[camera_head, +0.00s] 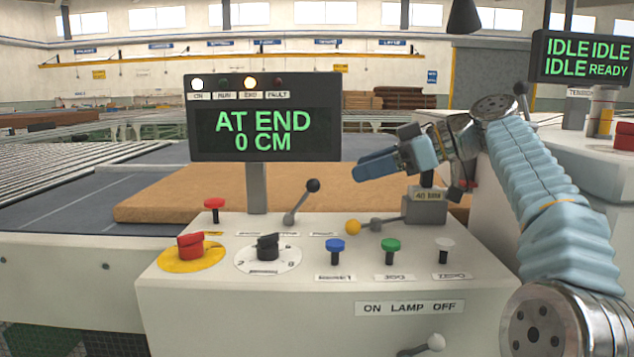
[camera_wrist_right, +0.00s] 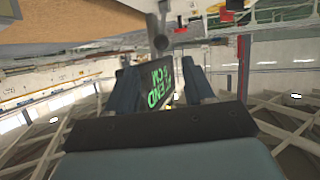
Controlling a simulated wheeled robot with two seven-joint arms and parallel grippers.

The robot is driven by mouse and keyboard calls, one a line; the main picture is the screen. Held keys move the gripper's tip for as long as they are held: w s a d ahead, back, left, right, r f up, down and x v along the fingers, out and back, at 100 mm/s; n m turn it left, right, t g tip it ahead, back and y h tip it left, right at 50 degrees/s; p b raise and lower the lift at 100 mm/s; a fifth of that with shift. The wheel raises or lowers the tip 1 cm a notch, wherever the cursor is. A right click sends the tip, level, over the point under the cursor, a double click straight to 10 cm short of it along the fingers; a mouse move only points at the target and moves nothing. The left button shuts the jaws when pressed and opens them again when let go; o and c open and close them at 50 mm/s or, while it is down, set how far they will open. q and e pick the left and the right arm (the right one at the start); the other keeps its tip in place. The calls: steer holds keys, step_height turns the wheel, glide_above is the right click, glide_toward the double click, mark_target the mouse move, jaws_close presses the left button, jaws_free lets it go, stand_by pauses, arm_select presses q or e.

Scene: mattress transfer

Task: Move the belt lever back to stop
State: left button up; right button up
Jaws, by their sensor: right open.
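A lever with a black ball knob (camera_head: 313,185) stands on the white console below the display and leans to the right. A second lever with a yellow ball knob (camera_head: 353,227) lies low, pointing left from a grey box. The labels beside them are too small to read, so I cannot tell which is the belt lever. My right gripper (camera_head: 362,168) is open above the console, to the right of the black knob and apart from it. In the right wrist view a dark ball-ended lever (camera_wrist_right: 160,42) shows beyond the open fingers (camera_wrist_right: 162,88). My left gripper is out of view.
The display (camera_head: 264,118) reads AT END, 0 CM, with the ON and END lamps lit. A red knob (camera_head: 190,246), black dial (camera_head: 268,247) and several buttons, one blue (camera_head: 336,246), cover the console. A brown mattress (camera_head: 160,200) lies behind. Another display (camera_head: 585,60) reads IDLE and READY.

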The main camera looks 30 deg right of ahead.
mark_target(314, 183)
steer(key=b+x, duration=0.1)
steer(key=x, duration=1)
steer(key=shift+a+f, duration=0.1)
steer(key=shift+f, duration=0.05)
jaws_close()
